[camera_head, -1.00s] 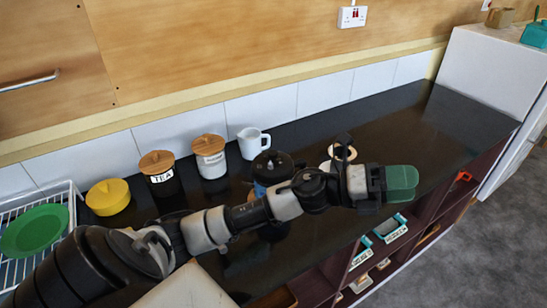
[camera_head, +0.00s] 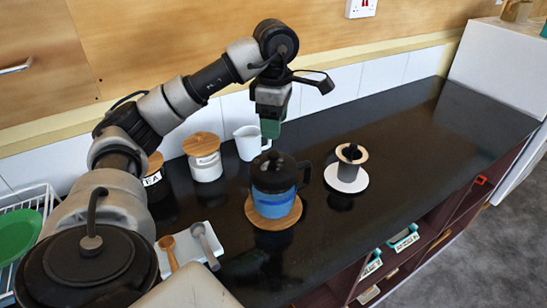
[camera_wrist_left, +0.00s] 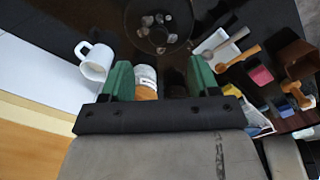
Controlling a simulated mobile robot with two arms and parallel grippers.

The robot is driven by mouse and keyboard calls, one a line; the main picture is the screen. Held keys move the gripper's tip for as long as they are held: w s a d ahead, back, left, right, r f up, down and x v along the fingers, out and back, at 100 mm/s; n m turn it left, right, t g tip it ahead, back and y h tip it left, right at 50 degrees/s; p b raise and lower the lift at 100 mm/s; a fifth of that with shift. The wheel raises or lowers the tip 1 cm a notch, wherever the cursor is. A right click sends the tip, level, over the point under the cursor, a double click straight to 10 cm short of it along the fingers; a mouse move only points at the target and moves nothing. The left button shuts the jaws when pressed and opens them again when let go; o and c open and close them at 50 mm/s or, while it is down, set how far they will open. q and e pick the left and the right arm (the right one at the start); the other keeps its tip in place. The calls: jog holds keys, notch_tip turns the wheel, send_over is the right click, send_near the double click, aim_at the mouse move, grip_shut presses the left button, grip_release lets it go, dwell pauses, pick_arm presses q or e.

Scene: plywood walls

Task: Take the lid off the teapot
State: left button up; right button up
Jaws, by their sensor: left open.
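The teapot (camera_head: 274,199), with a blue body, black lid (camera_head: 273,169) and black handle, stands upright on a round wooden trivet on the dark counter. Its lid is on. My left gripper (camera_head: 270,130) hangs pointing down behind the teapot in the head view, near the white pitcher, apart from the lid. In the wrist view its green fingers (camera_wrist_left: 160,80) are apart. A white canister with a wooden lid (camera_wrist_left: 147,82) shows between them, further down. A dark round shape with pale specks shows at the top there; I cannot tell whether it is the lid. My right gripper is not in view.
The white pitcher (camera_head: 250,143), canister (camera_head: 205,162) and TEA canister (camera_head: 155,178) line the wall. A cup-like holder on a white saucer (camera_head: 346,179) stands right of the teapot. A spoon rest (camera_head: 187,245) holds spoons front left. The counter's right part (camera_head: 430,130) is clear.

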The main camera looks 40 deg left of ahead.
aim_at(274, 153)
pick_arm(q)
notch_tip(274, 153, down, 4)
jog(key=shift+f, duration=0.2)
jog(key=shift+a+f+p, duration=0.15)
jog(key=shift+f+p, duration=0.3)
jog(key=shift+f, duration=0.9)
jog(key=shift+a+f+p, duration=0.1)
jog(key=shift+f+p, duration=0.3)
jog(key=shift+f, duration=0.9)
jog(key=c, duration=1)
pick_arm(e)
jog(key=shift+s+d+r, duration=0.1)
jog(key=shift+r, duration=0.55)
pick_arm(q)
jog(key=shift+r, duration=0.1)
